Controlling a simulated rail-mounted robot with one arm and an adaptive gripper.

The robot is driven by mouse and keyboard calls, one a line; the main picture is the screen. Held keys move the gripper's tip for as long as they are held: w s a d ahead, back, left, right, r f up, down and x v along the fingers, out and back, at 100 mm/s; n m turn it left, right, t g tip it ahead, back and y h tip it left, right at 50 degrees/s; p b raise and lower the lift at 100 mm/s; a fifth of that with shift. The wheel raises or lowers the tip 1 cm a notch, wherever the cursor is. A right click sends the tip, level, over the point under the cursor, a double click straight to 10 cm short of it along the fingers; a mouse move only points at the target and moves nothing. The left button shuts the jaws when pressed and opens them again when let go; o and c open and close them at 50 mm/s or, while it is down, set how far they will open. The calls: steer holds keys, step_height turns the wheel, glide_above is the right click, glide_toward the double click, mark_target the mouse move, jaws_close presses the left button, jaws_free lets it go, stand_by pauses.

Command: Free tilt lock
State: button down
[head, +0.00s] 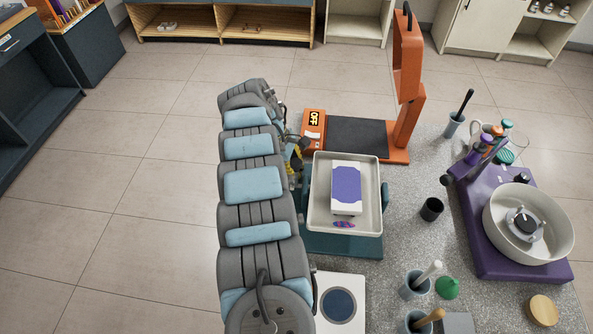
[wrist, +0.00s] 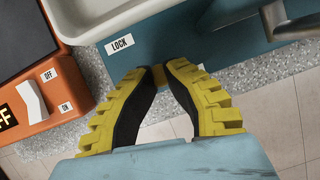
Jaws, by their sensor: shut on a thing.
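The teal tilting stand (head: 342,245) carries a cream tray (head: 320,222) in the middle of the counter. In the wrist view, a white LOCK label (wrist: 120,44) sits on the teal base (wrist: 160,38), beside my fingertips. My gripper (wrist: 164,74) has yellow fingers with black pads, which converge on a small yellowish tab (wrist: 159,78) at the base's edge. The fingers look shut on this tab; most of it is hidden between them. In the head view, my gripper (head: 297,155) is at the stand's left side, partly hidden by my arm.
A white-and-purple box (head: 346,188) and a small purple piece (head: 344,224) lie in the tray. An orange device (head: 409,90) with an OFF display stands behind. A purple machine with a round bowl (head: 505,262) is right. A dark cup (head: 431,209) stands between.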

steer(key=shift+f, duration=0.2)
steer(key=c, duration=0.9)
jaws_free()
steer(key=shift+s, duration=0.1)
steer(key=shift+c, duration=0.2)
steer(key=shift+r, duration=0.1)
steer(key=shift+r, duration=0.1)
steer(key=shift+r, duration=0.95)
step_height(320, 180, up, 8)
